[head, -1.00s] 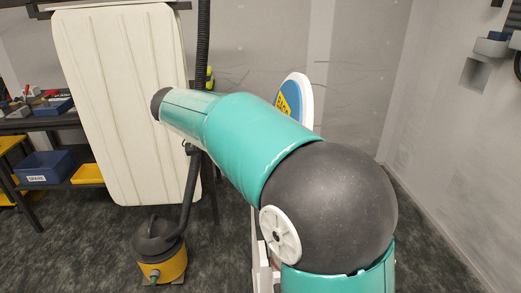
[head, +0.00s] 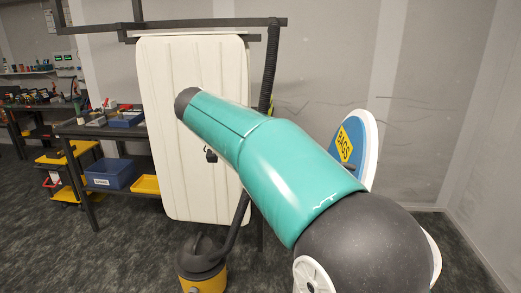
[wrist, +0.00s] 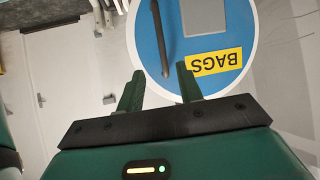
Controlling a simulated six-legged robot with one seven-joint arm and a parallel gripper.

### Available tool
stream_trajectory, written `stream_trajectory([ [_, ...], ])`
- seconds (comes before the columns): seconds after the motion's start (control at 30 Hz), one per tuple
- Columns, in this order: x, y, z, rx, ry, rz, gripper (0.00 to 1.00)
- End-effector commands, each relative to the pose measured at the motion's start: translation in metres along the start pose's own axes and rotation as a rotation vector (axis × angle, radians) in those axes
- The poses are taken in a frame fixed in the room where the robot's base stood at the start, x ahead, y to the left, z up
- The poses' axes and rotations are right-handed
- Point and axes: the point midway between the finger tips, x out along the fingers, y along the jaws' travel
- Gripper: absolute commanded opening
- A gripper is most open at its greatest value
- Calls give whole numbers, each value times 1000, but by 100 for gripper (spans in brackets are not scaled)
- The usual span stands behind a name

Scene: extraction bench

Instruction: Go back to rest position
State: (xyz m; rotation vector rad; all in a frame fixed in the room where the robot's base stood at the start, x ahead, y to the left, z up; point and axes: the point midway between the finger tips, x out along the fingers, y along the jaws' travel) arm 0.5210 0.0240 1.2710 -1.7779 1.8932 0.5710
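In the wrist view my gripper (wrist: 160,88) shows two green fingers standing apart with nothing between them. It is open and empty. Beyond the fingers is a round blue and white sign with a yellow "BAGS" label (wrist: 215,61). The round sign (head: 372,128) also shows in the head view, partly behind my teal arm. My gripper is not visible in the head view.
A tall white panel (head: 160,130) hangs from a dark frame. A yellow and black vacuum (head: 203,265) with a hose stands on the floor below it. Workbenches with tools and a blue bin (head: 110,173) are at left. The dark floor at lower left is clear.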

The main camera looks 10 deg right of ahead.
Motion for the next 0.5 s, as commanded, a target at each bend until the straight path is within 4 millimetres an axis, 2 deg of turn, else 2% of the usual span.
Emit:
stream_trajectory([
  [0.17, 19, 28, -7, -217, -104, -51, 36],
  [0.23, 31, 45, -7, -346, -165, -92, 36],
  [0.5, 72, 117, 14, -791, -369, -341, 36],
])
